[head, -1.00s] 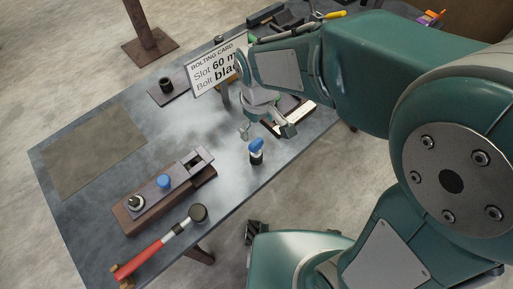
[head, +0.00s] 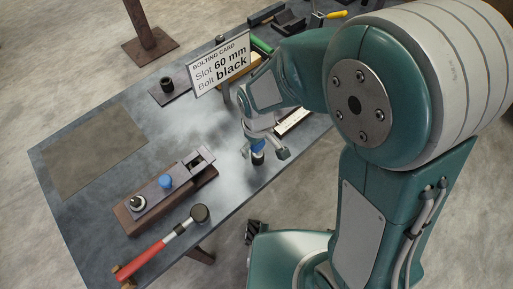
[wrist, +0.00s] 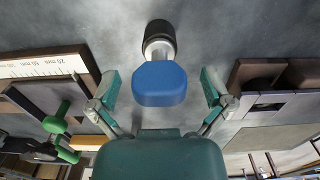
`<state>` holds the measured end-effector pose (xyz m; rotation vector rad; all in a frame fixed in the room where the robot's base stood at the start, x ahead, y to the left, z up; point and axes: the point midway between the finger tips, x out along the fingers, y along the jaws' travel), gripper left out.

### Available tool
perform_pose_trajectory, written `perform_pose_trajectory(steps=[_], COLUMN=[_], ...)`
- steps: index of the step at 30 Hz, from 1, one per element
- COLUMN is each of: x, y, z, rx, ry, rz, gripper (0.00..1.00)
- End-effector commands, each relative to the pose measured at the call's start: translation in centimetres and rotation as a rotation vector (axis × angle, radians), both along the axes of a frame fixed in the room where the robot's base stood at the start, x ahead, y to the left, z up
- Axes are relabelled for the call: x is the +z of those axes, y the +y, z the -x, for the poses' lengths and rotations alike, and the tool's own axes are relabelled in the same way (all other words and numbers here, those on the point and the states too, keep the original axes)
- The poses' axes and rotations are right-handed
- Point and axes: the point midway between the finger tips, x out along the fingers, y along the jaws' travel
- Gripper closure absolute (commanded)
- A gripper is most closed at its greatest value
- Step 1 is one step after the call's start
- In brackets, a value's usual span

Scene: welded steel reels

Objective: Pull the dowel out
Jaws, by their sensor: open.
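A blue-topped peg (head: 257,146) stands in a dark socket near the table's front edge. In the wrist view its blue head (wrist: 160,83) lies between my fingers, with the black collar (wrist: 158,42) beyond it. My gripper (head: 264,153) is open, one finger on each side of the head, with gaps showing on both sides in the wrist view. A second blue knob (head: 166,181) sits on the slotted block (head: 143,203) at the left. I cannot tell by name which one is the dowel. The gripper partly hides the first peg in the head view.
A red-handled mallet (head: 160,248) lies along the front edge. The bolting card (head: 219,64) reads "Slot 60 mm, Bolt black" and stands behind my gripper. The left table is clear around a brown mat (head: 92,148).

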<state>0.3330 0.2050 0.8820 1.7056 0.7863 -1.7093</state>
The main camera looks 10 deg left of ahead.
Motion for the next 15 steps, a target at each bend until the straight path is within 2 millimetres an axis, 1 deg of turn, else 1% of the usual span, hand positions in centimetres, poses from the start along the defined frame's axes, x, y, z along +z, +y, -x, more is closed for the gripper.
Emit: perform_pose_trajectory(steps=[2, 3, 5, 6, 8, 9, 10, 15], x=[0.02, 0.04, 0.05, 0.06, 0.07, 0.07, 0.06, 0.04], y=[0.0, -0.02, -0.05, -0.07, -0.08, -0.08, -0.09, -0.08], z=[0.0, -0.01, -0.01, -0.01, -0.01, -0.01, 0.0, 0.01], rx=[0.0, 0.0, 0.0, 0.0, 0.0, 0.0, 0.0, 0.0], ry=[0.0, 0.0, -0.001, -0.001, 0.0, 0.0, 0.0, 0.001], rz=[0.0, 0.0, -0.001, -0.001, -0.001, -0.001, -0.001, -0.001], gripper=[0.0, 0.04, 0.31, 0.49, 0.76, 0.94, 1.0, 1.0])
